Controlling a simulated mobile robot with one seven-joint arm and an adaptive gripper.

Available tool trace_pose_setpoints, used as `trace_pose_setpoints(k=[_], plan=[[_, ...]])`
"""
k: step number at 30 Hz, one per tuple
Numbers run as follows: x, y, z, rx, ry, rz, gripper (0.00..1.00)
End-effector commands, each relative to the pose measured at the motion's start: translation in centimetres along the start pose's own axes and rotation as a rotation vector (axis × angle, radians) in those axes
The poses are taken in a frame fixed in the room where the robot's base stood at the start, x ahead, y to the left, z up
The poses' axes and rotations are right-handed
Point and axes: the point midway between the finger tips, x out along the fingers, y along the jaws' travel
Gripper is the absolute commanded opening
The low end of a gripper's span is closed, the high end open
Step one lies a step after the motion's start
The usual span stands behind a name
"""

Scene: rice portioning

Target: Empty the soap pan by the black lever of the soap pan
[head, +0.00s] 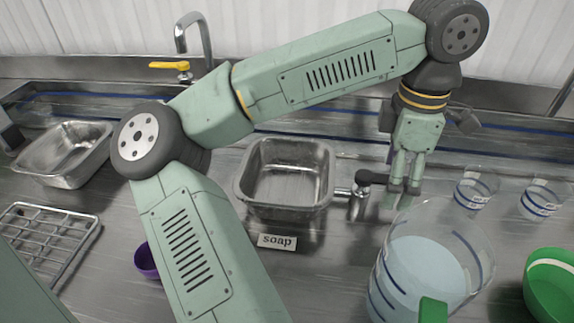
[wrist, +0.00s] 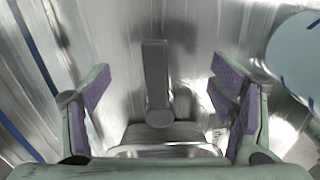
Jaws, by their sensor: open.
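The soap pan (head: 325,190), a square metal basin, sits in the middle of the counter behind a "soap" label (head: 277,241). I cannot tell how much liquid is in it. A metal valve on its right side carries the black lever (head: 367,179), which points right toward my gripper. My gripper (head: 405,188) points down at the lever's free end. In the wrist view my gripper (wrist: 162,80) is open, with the dark lever (wrist: 155,75) between its two purple-padded fingers and a visible gap on both sides.
A large jug (head: 430,265) of pale blue liquid stands close in front of my gripper. Two glasses (head: 475,190) (head: 543,198) and a green bowl (head: 552,285) are to the right. Another metal pan (head: 65,152), a wire rack (head: 45,235) and a purple bowl (head: 146,262) are left. A tap (head: 192,42) stands behind.

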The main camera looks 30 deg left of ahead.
Motion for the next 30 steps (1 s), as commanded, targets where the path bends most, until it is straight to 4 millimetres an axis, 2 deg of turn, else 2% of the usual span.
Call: trace_pose_setpoints(k=[13,30], plan=[[-0.5,0.0,0.0,0.000,0.000,0.000,0.83],[-6.2,0.0,0.0,0.000,0.000,0.001,0.83]])
